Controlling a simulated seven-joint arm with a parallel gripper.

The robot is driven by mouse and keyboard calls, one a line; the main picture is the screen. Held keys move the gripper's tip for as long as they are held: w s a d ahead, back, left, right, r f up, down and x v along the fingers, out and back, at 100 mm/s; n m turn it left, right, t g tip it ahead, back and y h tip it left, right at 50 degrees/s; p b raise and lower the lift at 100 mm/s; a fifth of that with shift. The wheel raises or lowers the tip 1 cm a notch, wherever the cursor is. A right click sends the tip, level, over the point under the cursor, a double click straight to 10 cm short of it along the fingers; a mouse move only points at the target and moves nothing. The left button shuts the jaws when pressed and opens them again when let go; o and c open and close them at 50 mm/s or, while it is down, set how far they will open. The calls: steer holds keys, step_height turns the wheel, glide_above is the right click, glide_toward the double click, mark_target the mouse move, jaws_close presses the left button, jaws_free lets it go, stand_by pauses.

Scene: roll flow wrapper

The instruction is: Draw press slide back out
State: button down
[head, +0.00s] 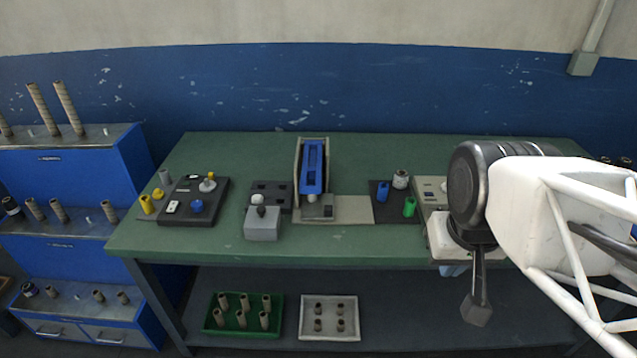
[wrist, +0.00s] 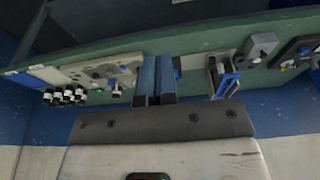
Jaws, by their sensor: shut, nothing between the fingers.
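A press-like unit with a tall beige frame and a long blue slide (head: 312,166) stands at the middle of the green table. A small grey block (head: 318,211) sits at its front end. The unit also shows right of my fingers in the wrist view, with its blue part (wrist: 227,84). My gripper (head: 476,312) hangs at the table's front right, well apart from the unit, fingers pointing down. In the wrist view my gripper (wrist: 155,62) shows two fingers together with nothing between them. Which part is the press slide is not certain.
A grey box with a knob (head: 263,223) and a dark control panel (head: 193,202) stand left of the unit. A dark mat (head: 382,214) with blue and green cylinders and a beige panel (head: 434,192) lie right. The table's front left is clear.

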steer(key=c, duration=1.8)
jaws_free()
steer(key=o, duration=0.4)
steer(key=shift+w, duration=0.1)
steer(key=o, duration=0.5)
steer(key=shift+w+a+r+m, duration=0.1)
steer(key=shift+w+a+m, duration=0.15)
steer(key=shift+w, duration=0.35)
steer(key=shift+o, duration=0.3)
steer(key=w+a+m+y, duration=0.1)
steer(key=w+m, duration=0.1)
steer(key=w, duration=0.4)
steer(key=w+a+f+m+g+y, duration=0.1)
steer(key=w+a+m, duration=0.1)
steer(key=w, duration=0.5)
steer(key=shift+w+a+f+m, duration=0.25)
steer(key=shift+f+m, duration=0.05)
steer(key=shift+m, duration=0.15)
steer(key=m+g+y, duration=0.2)
steer(key=m+y, duration=0.1)
steer(key=m, duration=0.9)
glide_toward(329, 207)
steer(key=f, duration=0.2)
steer(key=shift+s+a+r, duration=0.1)
steer(key=shift+s+a, duration=0.1)
steer(key=shift+a, duration=0.3)
steer(key=shift+x, duration=3.95)
